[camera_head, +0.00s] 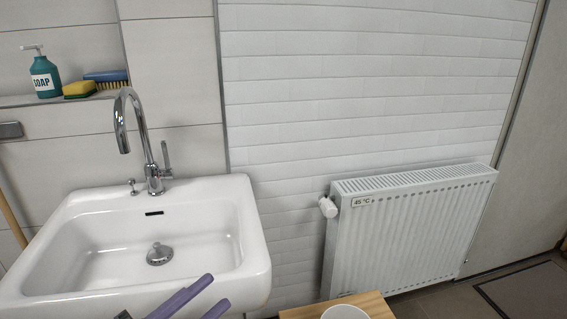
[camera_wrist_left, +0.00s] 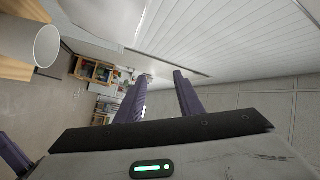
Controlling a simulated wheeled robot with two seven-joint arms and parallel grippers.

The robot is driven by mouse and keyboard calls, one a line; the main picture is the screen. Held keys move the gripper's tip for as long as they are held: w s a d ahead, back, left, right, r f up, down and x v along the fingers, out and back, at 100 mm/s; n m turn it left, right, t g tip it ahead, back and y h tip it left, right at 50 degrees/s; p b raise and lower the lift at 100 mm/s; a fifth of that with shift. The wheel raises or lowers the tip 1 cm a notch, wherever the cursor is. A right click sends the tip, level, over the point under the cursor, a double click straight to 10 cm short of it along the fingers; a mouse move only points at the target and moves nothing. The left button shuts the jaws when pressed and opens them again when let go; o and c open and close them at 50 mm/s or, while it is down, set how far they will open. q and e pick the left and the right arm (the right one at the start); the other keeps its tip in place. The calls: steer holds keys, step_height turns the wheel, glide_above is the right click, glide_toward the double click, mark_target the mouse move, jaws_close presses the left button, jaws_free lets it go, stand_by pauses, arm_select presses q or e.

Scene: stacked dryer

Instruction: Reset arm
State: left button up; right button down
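My left gripper (camera_head: 216,291) shows at the bottom of the head view, in front of the sink's front rim. Its two purple fingers are apart with nothing between them. In the left wrist view the gripper (camera_wrist_left: 160,75) also has its fingers spread and empty, pointing away from the camera. A purple piece at the left edge of the left wrist view may be part of my right gripper (camera_wrist_left: 12,154); its opening cannot be made out. The right gripper does not show in the head view.
A white sink (camera_head: 85,250) with a chrome faucet (camera_head: 150,165) stands close by the left gripper. A radiator (camera_head: 410,230) hangs at right. A white cup (camera_head: 345,313) stands on a wooden surface (camera_head: 376,307) at the bottom. Soap bottle (camera_head: 44,77), sponge and brush sit on a ledge.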

arm_select(q)
steer(key=s+a+f+n+y, duration=0.25)
steer(key=f+n+y, duration=0.35)
steer(key=f, duration=0.4)
steer(key=s+a+f+n+y, duration=0.1)
steer(key=a+f+n+y, duration=0.25)
steer(key=f+n, duration=0.5)
steer(key=s+d+f+n+g, duration=0.1)
steer(key=s+f+n+g, duration=0.1)
steer(key=s+f, duration=0.3)
steer(key=s+d+f+n+g+y, duration=0.1)
steer(key=s+d+f+g, duration=0.1)
steer(key=s+f, duration=0.3)
step_height(320, 180, down, 2)
steer(key=shift+s+f+n+g+b, duration=0.1)
steer(key=shift+s+n+g+b, duration=0.3)
steer(key=shift+g, duration=0.4)
steer(key=shift+w+y, duration=0.1)
steer(key=shift+y, duration=0.15)
